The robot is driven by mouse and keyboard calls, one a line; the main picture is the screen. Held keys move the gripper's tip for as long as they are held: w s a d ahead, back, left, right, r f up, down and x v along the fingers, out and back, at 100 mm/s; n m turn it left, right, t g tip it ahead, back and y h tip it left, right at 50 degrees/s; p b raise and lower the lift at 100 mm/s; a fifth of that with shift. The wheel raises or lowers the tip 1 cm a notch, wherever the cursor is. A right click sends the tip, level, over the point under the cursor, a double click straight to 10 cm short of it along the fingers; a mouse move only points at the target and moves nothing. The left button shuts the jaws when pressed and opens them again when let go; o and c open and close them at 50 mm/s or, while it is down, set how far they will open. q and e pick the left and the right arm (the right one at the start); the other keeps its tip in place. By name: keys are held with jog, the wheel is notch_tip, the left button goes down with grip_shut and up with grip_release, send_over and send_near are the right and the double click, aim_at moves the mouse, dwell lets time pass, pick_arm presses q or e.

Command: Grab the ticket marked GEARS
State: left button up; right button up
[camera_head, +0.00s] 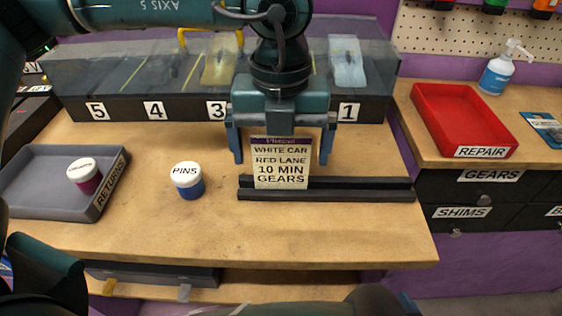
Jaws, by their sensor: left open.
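The ticket (281,178) is a cream card with a dark purple header. It reads WHITE CAR, RED LANE, 10 MIN, GEARS. It stands upright in a black slotted rail (370,194) on the wooden counter. My left gripper (281,150) points down over it, open, with one blue finger to the left and one to the right of the card. Gaps show between the fingers and the card's side edges. The gripper's body is just above the card's top edge. My right gripper does not show.
Left of the rail stand a PINS jar (187,181) and a grey RETURNS tray (45,205) holding another jar (84,175). Behind is a clear-covered case with numbered lanes (125,75). A red REPAIR tray (462,118) and bottle (497,76) are at right. The front counter is clear.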

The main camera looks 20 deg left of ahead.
pick_arm(q)
jog(key=shift+c, duration=0.6)
jog(key=c, duration=0.9)
jog(key=shift+r, duration=0.15)
